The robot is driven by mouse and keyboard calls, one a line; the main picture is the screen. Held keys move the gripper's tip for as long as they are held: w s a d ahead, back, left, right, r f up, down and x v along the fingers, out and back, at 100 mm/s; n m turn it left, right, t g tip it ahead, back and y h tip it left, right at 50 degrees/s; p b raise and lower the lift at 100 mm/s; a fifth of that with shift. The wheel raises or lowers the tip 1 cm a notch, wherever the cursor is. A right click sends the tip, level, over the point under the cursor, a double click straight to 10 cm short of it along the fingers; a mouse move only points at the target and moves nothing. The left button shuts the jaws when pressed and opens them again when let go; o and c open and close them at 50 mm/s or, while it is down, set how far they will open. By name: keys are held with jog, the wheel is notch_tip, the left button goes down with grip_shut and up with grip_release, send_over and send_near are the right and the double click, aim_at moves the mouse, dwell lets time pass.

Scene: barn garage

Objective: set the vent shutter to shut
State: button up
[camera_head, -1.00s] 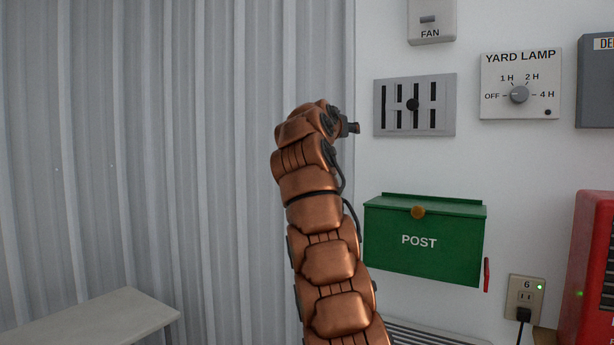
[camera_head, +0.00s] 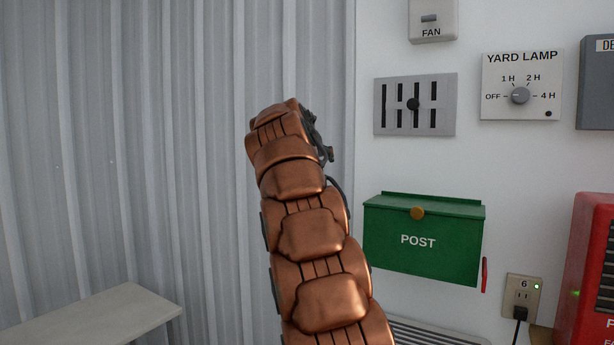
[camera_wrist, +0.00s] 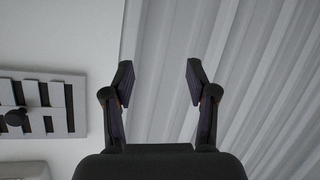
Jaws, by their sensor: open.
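The vent shutter (camera_head: 446,116) is a grey plate on the white wall, with several dark upright slots and a black round knob (camera_head: 413,104) near its middle. The slots look dark and open. In the wrist view the vent shutter (camera_wrist: 80,106) shows at the left edge, with its knob (camera_wrist: 15,117). My gripper (camera_wrist: 160,80) is open and empty, with its fingers apart. It is to one side of the vent shutter, over the corrugated panel side, and does not touch it. In the head view my arm's end hides the fingers.
A green POST box (camera_head: 425,260) hangs below the vent shutter. A FAN switch (camera_head: 432,14) is above it and the YARD LAMP dial (camera_head: 521,86) is to its right. A red unit (camera_head: 590,275) stands at lower right. Corrugated panelling (camera_head: 130,150) and a bench (camera_head: 95,320) are at left.

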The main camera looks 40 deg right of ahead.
jog(key=shift+n+g+y, duration=0.4)
jog(key=shift+n+y, duration=0.1)
jog(key=shift+y, duration=0.4)
jog(key=shift+s+a+f+p, duration=0.2)
jog(key=shift+s+a+f, duration=0.05)
jog(key=shift+a+f, duration=0.8)
jog(key=shift+s+a+f+p, duration=0.2)
jog(key=shift+a+f, duration=0.65)
jog(key=shift+f, duration=0.35)
